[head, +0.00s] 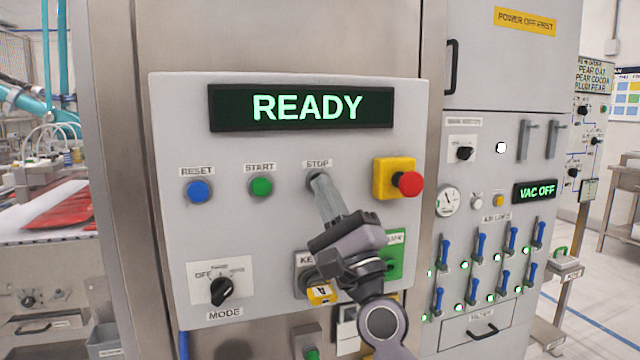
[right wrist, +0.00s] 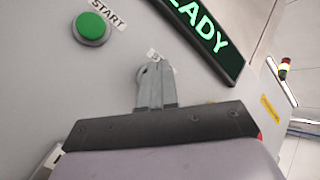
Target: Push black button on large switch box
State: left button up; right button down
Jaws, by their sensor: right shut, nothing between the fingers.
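The large switch box (head: 230,150) is a light grey panel with a display reading READY. Its STOP label (head: 317,163) stands in the upper middle, right of the green START button (head: 261,186). My right gripper (head: 318,180) is shut and empty, with its fingertips over the spot just below that label. The fingertips hide most of the button there, so its black face cannot be made out. In the right wrist view the shut fingers (right wrist: 156,72) point at the panel and cover part of the label. Whether they touch or press the button cannot be told. My left gripper is not in view.
A blue RESET button (head: 197,191) is at the left. A red emergency button (head: 410,184) on a yellow base sticks out close right of my right gripper. A black MODE knob (head: 222,291) is below. A cabinet with blue levers (head: 478,247) stands at the right.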

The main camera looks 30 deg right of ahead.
jog(key=shift+s, duration=0.1)
dwell(0.3)
jog(key=shift+s+a+p, duration=0.2)
jog(key=shift+s+p, duration=0.15)
jog(key=shift+s, duration=0.3)
